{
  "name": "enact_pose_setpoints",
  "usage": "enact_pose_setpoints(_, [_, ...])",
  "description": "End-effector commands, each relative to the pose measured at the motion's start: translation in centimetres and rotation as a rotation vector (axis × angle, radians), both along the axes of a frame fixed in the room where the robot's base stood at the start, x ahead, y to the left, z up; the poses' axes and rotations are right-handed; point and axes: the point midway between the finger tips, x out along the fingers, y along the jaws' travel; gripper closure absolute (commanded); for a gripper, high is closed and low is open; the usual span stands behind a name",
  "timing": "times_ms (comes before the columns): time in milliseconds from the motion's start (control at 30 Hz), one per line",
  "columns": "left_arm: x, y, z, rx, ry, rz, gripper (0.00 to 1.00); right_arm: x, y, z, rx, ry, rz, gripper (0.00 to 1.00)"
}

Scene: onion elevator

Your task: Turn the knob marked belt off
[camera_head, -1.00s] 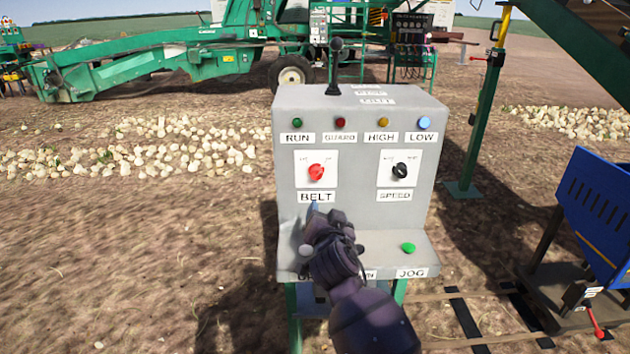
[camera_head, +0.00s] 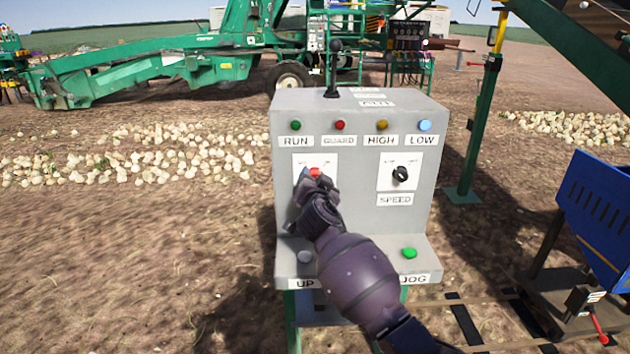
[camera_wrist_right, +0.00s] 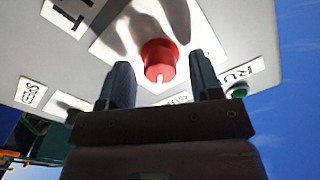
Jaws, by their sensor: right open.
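The belt knob is red and sits on a white plate on the grey control box (camera_head: 350,225). In the head view only the top of the red belt knob (camera_head: 315,171) shows above my right gripper (camera_head: 313,180). In the right wrist view the red belt knob (camera_wrist_right: 158,60) has a white pointer line and lies just beyond and between the fingertips of my right gripper (camera_wrist_right: 163,82). The fingers are open, one on each side of the knob, and contact cannot be told. My arm hides the BELT label in the head view. My left gripper is not in view.
A black speed knob (camera_head: 400,174) is to the right on the same face. Lamps marked RUN, GUARD, HIGH and LOW line the top. A black lever (camera_head: 333,65) rises from the box top. A green JOG button (camera_head: 409,253) is on the lower ledge. A blue bin (camera_head: 595,215) stands right.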

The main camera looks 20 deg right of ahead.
Motion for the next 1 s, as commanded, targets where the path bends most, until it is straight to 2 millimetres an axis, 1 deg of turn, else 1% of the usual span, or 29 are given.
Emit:
enact_pose_setpoints(33, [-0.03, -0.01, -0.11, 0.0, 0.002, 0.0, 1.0, 0.4, -0.12, -0.06, -0.001, 0.0, 0.0, 0.42])
enact_pose_setpoints(167, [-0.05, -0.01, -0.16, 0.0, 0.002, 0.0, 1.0, 0.94, -0.26, -0.02, 0.0, 0.0, 0.0, 0.42])
enact_pose_setpoints(467, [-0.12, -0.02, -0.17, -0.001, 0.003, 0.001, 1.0, 1.04, -0.3, 0.04, 0.001, -0.001, 0.001, 0.42])
enact_pose_setpoints(700, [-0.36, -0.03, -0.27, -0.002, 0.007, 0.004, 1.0, 1.01, -0.31, 0.03, 0.0, 0.0, 0.0, 0.78])
enact_pose_setpoints(800, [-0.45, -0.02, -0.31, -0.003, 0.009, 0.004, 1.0, 1.01, -0.31, 0.03, 0.0, 0.0, 0.0, 0.91])
enact_pose_setpoints(1000, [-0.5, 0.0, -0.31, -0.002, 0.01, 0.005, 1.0, 1.0, -0.31, 0.01, -0.012, 0.004, 0.0, 0.91])
